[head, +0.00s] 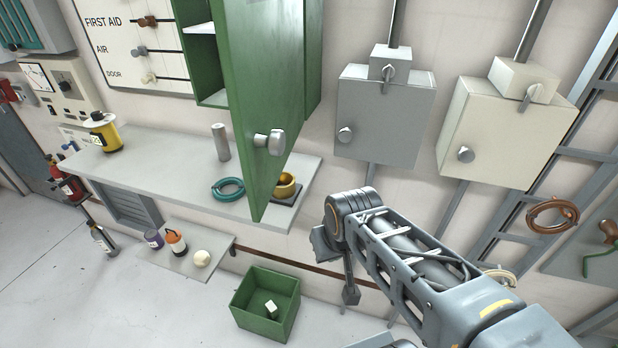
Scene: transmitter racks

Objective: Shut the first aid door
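The green cabinet (204,60) hangs on the wall above a white shelf, beside a panel labelled FIRST AID. Its green door (262,85) stands wide open, swung out toward me, with a silver knob (271,141) low on the face I see. Part of the cabinet's inside and a white inner shelf show to the left of the door. My arm reaches in from the lower right. My gripper (350,294) hangs low, below and right of the knob and apart from the door. Its fingers are too small and turned away to tell whether they are open.
The white shelf (150,172) below the door holds a yellow canister (104,132), a grey cylinder (221,142), a teal ring (228,189) and a yellow cup (287,185). A green bin (258,322) stands on the floor. Grey (378,125) and cream (500,130) boxes are at right.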

